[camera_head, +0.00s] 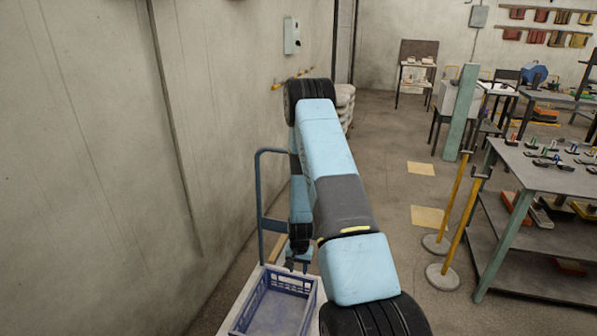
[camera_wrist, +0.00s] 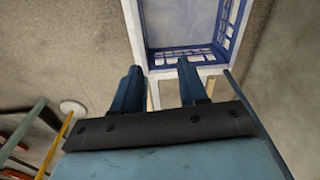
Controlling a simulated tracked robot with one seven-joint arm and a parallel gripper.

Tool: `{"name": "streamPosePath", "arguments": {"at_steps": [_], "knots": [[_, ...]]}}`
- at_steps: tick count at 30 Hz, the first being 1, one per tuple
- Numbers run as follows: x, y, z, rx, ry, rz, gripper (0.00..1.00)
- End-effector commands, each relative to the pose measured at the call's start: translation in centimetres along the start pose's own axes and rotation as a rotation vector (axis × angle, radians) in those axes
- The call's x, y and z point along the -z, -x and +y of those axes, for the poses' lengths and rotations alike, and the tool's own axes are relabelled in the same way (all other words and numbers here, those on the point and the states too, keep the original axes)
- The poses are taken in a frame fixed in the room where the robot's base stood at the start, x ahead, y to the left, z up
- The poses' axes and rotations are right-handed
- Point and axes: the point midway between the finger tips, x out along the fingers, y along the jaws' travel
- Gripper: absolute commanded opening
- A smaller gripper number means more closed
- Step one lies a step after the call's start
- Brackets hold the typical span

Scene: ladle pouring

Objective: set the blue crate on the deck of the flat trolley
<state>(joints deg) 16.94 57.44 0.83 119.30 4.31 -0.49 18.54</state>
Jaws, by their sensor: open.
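The blue crate (camera_head: 275,310) sits upright and empty-looking on the pale deck (camera_head: 243,299) of the flat trolley at the bottom of the head view, partly cut off by the frame edge. The trolley's blue push handle (camera_head: 260,200) rises behind it. In the wrist view the crate (camera_wrist: 221,35) is at the top, with a strip of pale deck (camera_wrist: 212,70) on the near side. My gripper (camera_head: 296,264) is close to the crate's far end in the head view. Its two fingers (camera_wrist: 159,72) are apart, with nothing seen between them; the crate appears beyond their tips.
A bare wall (camera_head: 90,170) runs along the left. A metal workbench (camera_head: 545,170) with small tools stands at the right, with yellow posts (camera_head: 455,220) on round bases before it. White sacks (camera_head: 345,105) are stacked by the wall. Open floor (camera_head: 390,200) lies between.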

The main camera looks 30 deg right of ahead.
Motion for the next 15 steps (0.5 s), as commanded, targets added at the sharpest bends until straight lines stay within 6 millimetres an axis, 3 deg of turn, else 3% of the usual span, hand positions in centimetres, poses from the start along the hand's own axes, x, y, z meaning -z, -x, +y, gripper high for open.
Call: {"name": "streamPosePath", "arguments": {"at_steps": [1,7,15], "knots": [[0.7,2.2,-0.7,0.007,0.016,0.014,0.43],[1.8,9.9,-2.9,0.025,0.08,0.047,0.43],[1.7,20.1,-5.1,0.048,0.164,0.093,0.43]]}}
